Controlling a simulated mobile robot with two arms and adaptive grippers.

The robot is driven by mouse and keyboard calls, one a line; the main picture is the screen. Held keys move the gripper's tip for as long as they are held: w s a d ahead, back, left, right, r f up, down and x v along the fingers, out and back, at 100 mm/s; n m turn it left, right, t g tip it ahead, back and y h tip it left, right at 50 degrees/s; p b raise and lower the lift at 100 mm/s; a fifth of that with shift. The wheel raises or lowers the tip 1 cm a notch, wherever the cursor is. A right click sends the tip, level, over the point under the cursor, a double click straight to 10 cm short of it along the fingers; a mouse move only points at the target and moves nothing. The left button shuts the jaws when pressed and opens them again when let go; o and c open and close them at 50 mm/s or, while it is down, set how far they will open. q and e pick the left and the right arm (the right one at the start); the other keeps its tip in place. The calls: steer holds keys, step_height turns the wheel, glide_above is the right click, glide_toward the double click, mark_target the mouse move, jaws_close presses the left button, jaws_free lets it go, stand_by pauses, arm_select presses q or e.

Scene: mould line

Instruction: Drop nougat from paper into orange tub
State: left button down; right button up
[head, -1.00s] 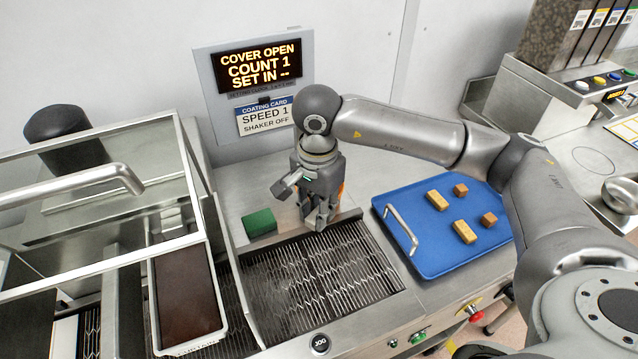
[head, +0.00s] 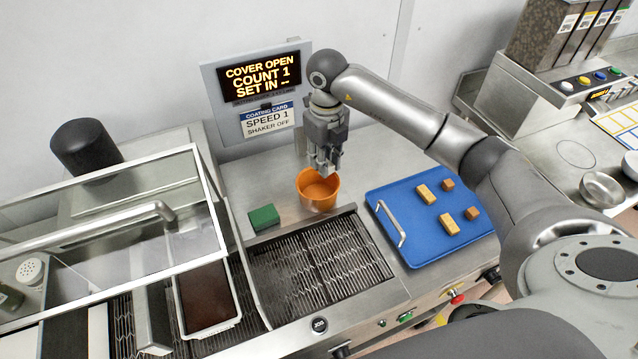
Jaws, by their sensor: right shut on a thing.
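The orange tub (head: 318,199) stands on the steel top behind the wire belt, and its inside looks empty where it shows. My right gripper (head: 329,170) points down above the tub's back rim. It is shut on the nougat, which is hardly visible between the fingers. I cannot make out a paper under or near the tub. My left gripper is not in view.
A green block (head: 264,218) lies left of the tub. A blue tray (head: 408,247) with light bars and brown cubes lies to the right. The wire belt (head: 320,262) is bare in front. A glass cover (head: 110,215) stands at left, and a bowl (head: 602,188) at far right.

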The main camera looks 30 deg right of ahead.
steer(key=shift+d+m, duration=0.15)
steer(key=shift+m, duration=0.35)
steer(key=shift+f, duration=0.25)
steer(key=shift+w+f+b, duration=0.1)
steer(key=shift+f+b, duration=1.65)
steer(key=shift+f, duration=1.05)
steer(key=o, duration=0.9)
steer(key=shift+c, duration=0.2)
steer(key=shift+r, duration=0.1)
